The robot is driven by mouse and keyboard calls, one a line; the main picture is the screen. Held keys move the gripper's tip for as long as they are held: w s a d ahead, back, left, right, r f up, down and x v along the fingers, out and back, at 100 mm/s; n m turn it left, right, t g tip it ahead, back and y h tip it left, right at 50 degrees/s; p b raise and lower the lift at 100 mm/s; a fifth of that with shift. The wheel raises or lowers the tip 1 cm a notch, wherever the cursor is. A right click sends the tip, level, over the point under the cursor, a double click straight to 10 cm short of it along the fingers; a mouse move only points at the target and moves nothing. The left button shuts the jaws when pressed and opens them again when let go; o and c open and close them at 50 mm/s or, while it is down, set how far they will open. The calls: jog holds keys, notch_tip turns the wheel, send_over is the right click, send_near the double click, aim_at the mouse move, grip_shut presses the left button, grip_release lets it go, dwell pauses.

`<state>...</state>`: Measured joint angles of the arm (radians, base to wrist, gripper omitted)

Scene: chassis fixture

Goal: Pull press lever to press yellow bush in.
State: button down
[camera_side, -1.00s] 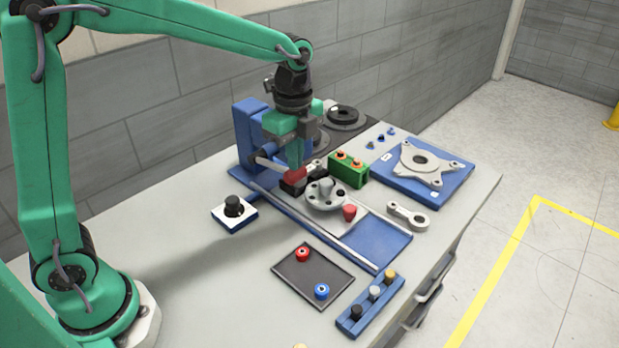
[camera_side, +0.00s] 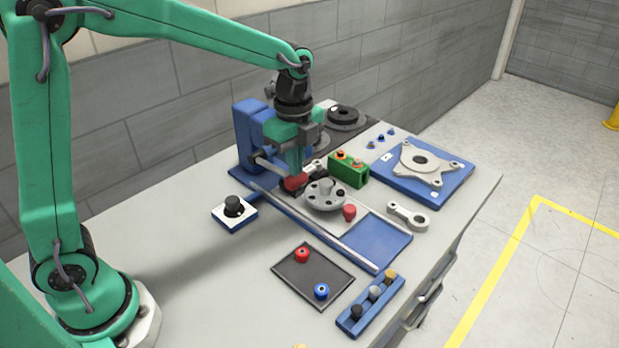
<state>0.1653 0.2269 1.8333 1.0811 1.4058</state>
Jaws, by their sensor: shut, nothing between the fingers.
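The blue press (camera_side: 249,135) stands at the back left of the bench. Its grey lever (camera_side: 268,167) reaches out from the press, tilted down to the right, with a red knob (camera_side: 293,183) at its end. My gripper (camera_side: 294,172) is shut and points down right at the red knob; whether it touches the knob is hard to tell. A round grey flanged part (camera_side: 325,194) sits on the rail fixture beside the knob. A yellow peg-like piece (camera_side: 390,275) stands in the blue rack at the front; I cannot tell whether it is the bush.
A green block (camera_side: 348,172) with orange-topped pieces stands right of the lever. A red piece (camera_side: 349,212), a grey link (camera_side: 408,215) and a blue plate with a grey bracket (camera_side: 424,162) lie further right. A dark tray (camera_side: 318,272) and a black-knobbed box (camera_side: 233,213) are in front.

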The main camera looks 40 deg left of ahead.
jog(key=shift+s+f, duration=0.1)
jog(key=shift+f, duration=0.45)
jog(key=shift+r, duration=0.1)
jog(key=shift+a+r, duration=0.2)
jog(key=shift+r, duration=1.65)
notch_tip(320, 180, up, 6)
jog(key=a, duration=0.1)
jog(key=shift+r, duration=0.15)
